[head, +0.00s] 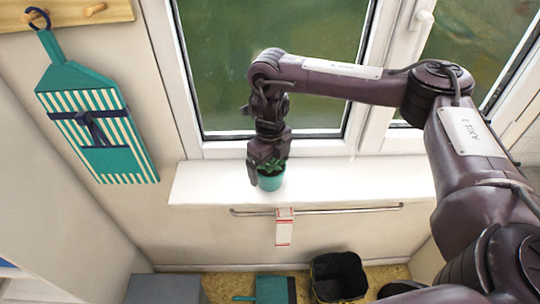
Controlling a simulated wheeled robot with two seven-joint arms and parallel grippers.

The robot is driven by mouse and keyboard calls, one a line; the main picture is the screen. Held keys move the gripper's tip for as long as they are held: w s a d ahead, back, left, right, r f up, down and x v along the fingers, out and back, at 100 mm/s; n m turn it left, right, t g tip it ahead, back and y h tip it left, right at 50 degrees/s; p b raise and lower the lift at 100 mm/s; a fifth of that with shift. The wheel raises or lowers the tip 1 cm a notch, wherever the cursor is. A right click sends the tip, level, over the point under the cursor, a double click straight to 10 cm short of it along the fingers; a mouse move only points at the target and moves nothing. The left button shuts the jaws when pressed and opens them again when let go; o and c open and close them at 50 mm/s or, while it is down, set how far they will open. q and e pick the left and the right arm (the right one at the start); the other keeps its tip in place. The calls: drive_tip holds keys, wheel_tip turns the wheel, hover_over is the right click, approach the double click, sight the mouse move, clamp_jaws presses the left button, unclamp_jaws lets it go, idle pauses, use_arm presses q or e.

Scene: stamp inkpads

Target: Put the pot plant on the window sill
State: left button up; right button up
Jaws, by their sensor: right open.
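The pot plant (270,182), a teal pot with green leaves, stands upright on the white window sill (350,184), near the sill's front edge. My right gripper (267,172) points down over the plant, with its fingers around the pot and leaves. The fingers hide part of the leaves and the pot's rim. The jaws are open. Whether a finger touches the pot I cannot tell. My left gripper is not in this view.
A closed window is behind the sill. A metal rail (340,210) with a red-and-white item (284,228) runs below the sill. A black bin (338,276) and teal dustpan (275,290) are on the floor. The sill is clear right of the pot.

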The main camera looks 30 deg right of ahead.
wheel_tip(320, 180, up, 12)
drive_tip(key=shift+r+p, duration=0.1)
drive_tip(key=shift+p, duration=0.35)
idle(0.5)
